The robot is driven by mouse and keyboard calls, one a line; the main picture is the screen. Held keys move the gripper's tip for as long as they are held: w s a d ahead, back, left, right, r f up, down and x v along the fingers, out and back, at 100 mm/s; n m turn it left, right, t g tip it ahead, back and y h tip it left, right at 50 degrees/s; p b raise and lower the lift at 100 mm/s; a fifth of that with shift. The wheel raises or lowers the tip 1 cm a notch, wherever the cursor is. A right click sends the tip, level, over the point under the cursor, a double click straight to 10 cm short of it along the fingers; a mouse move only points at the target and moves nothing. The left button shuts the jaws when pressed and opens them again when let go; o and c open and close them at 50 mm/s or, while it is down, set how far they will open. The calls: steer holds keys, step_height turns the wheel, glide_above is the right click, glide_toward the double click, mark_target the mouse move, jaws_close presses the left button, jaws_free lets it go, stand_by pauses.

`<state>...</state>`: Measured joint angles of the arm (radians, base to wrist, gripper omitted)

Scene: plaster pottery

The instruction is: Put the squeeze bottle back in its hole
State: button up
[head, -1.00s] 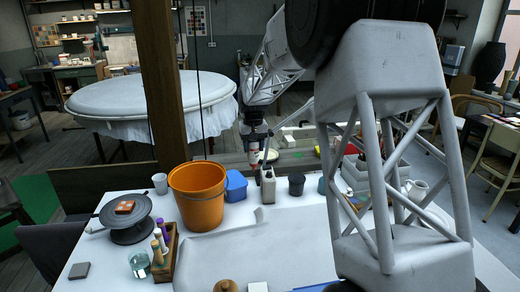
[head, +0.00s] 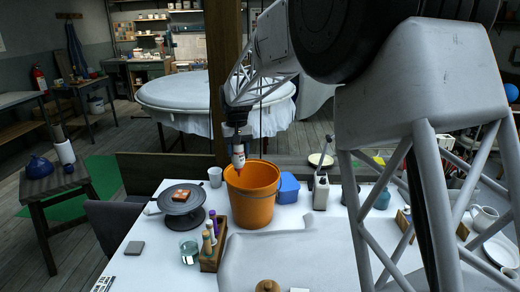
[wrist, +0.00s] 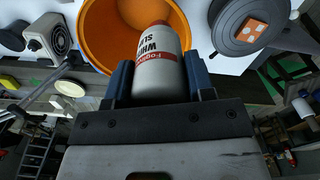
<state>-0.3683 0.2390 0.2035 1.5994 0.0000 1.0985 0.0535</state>
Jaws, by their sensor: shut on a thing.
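My gripper (head: 237,139) is shut on a white squeeze bottle (head: 238,153) with a red band and a red tip, held tip down. In the head view the bottle overlaps the far rim of the orange bucket (head: 251,200). In the wrist view the bottle (wrist: 158,55) with its red lettering lies between the two blue fingers (wrist: 158,82), with the bucket behind it. A wooden rack (head: 218,252) stands left of and nearer than the bucket, with several upright bottles or tools in it. I cannot make out an empty hole in it.
A dark turntable (head: 178,205) with an orange tile stands left of the bucket. A glass jar (head: 189,250) stands beside the rack. The grey slab area (head: 290,255) in front is mostly clear.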

steer(key=s+a+f+m, duration=0.3)
steer(key=a+f, duration=0.5)
steer(key=f, duration=0.5)
steer(key=shift+a+f+m, duration=0.3)
steer(key=shift+a+f, duration=0.05)
steer(key=shift+s+f, duration=0.1)
steer(key=shift+f, duration=0.05)
steer(key=shift+f, duration=1.7)
steer(key=shift+f, duration=0.25)
steer(key=shift+f, duration=0.35)
steer(key=shift+f, duration=0.65)
steer(key=shift+f, duration=1.05)
